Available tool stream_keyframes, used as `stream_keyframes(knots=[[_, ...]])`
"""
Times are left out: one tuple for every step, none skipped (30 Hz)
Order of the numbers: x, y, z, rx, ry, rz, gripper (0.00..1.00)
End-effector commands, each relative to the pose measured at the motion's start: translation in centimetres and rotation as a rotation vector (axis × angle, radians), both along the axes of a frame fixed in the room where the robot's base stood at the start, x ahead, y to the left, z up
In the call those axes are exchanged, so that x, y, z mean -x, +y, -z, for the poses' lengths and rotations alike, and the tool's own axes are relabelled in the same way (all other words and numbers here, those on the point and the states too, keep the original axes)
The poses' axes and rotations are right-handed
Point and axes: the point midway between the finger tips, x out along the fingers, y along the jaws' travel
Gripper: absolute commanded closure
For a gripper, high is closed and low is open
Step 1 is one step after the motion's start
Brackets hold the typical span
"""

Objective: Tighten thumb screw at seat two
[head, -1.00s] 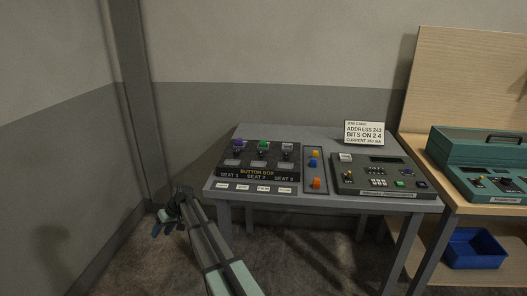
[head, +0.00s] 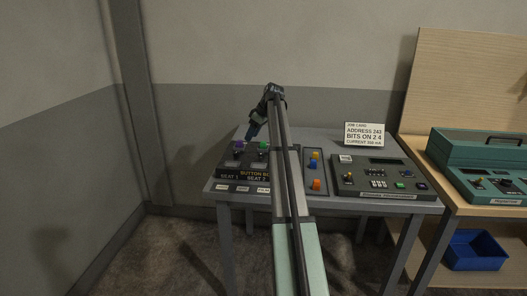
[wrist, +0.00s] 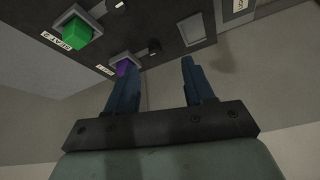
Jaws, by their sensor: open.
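The black button box (head: 228,173) lies on the grey table, partly hidden behind my arm. At seat two a green button cap (head: 263,147) shows, also in the wrist view (wrist: 76,32) beside its "SEAT 2" label. The dark round knob (wrist: 116,3) near it, at the top edge of the wrist view, looks like its thumb screw. Seat one has a purple cap (wrist: 123,67) and a similar dark knob (wrist: 155,46). My gripper (head: 250,132) is above the back of the box, fingers pointing down. In the wrist view its blue fingers (wrist: 157,68) are apart and empty.
A tray with orange, blue and yellow caps (head: 316,184) lies right of the box. A grey console (head: 378,176) and a job card (head: 364,134) stand further right. A wooden bench holds a teal case (head: 480,148), with a blue bin (head: 474,249) below.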

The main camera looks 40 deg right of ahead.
Motion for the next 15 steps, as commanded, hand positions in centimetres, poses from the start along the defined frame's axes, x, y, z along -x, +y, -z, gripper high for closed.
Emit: stream_keyframes(knots=[[1.2,-2.4,-1.1,0.019,0.004,0.0,0.47],[1.9,-3.3,-1.5,0.028,0.01,-0.003,0.47],[2.8,-4.6,-2.0,0.04,0.015,-0.007,0.47],[3.3,-5.3,-2.4,0.046,0.017,-0.008,0.47],[3.8,-5.9,-2.7,0.053,0.02,-0.012,0.47],[4.3,-6.6,-3.0,0.06,0.025,-0.014,0.47],[4.7,-7.0,-3.2,0.063,0.027,-0.014,0.47],[4.9,-7.3,-3.3,0.066,0.029,-0.016,0.47],[5.1,-7.6,-3.4,0.07,0.031,-0.018,0.47],[5.2,-7.7,-3.4,0.072,0.031,-0.019,0.47],[5.3,-7.7,-3.3,0.073,0.032,-0.019,0.47],[5.3,-7.7,-3.2,0.074,0.033,-0.02,0.47],[5.2,-7.7,-3.0,0.074,0.033,-0.02,0.47],[5.1,-7.6,-2.7,0.073,0.033,-0.021,0.47],[5.0,-7.5,-2.3,0.072,0.033,-0.02,0.47]])
